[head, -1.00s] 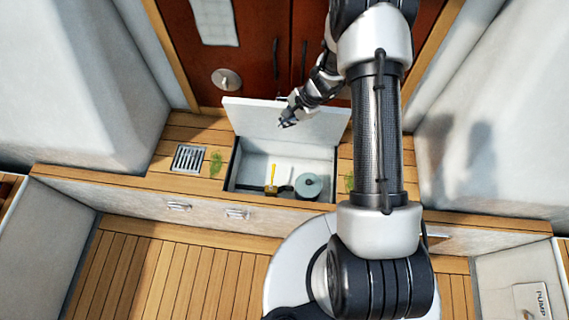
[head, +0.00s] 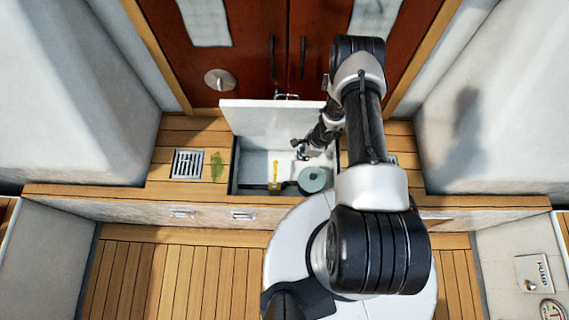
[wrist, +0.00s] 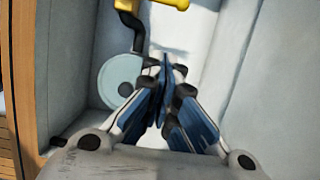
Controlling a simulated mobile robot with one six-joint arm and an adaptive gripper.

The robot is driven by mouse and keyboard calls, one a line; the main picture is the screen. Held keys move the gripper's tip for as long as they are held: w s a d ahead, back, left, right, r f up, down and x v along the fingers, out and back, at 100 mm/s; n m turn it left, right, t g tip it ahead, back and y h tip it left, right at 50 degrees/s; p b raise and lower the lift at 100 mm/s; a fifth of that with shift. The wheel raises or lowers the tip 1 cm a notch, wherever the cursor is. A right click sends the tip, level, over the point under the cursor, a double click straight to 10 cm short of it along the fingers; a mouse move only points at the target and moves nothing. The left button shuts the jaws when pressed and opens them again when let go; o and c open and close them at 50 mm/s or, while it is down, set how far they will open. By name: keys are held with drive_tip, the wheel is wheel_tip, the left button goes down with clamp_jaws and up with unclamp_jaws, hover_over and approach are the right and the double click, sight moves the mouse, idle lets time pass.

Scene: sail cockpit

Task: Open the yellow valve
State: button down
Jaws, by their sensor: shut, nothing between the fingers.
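The yellow valve handle (head: 275,168) is in the open locker in the head view, pointing away from the locker's front edge. It sits on a dark pipe with a brass-coloured body. In the wrist view the yellow handle (wrist: 168,3) is cut by the top edge, beyond my fingertips. My gripper (head: 298,150) is shut and empty, inside the locker opening, to the right of the handle and apart from it. In the wrist view my gripper (wrist: 165,75) has its fingers together, close to a dark pipe.
The raised white locker lid (head: 262,119) stands behind the opening. A round grey-green disc (head: 313,180) is right of the valve, near my gripper; it also shows in the wrist view (wrist: 121,82). A floor grate (head: 187,164) and green leaf lie to the left.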

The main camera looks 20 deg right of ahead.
sight(275, 174)
drive_tip(key=w+a+f+b, duration=0.2)
drive_tip(key=a+f+b, duration=0.3)
drive_tip(key=f, duration=0.5)
drive_tip(key=shift+a+f, duration=0.15)
drive_tip(key=shift+a, duration=0.65)
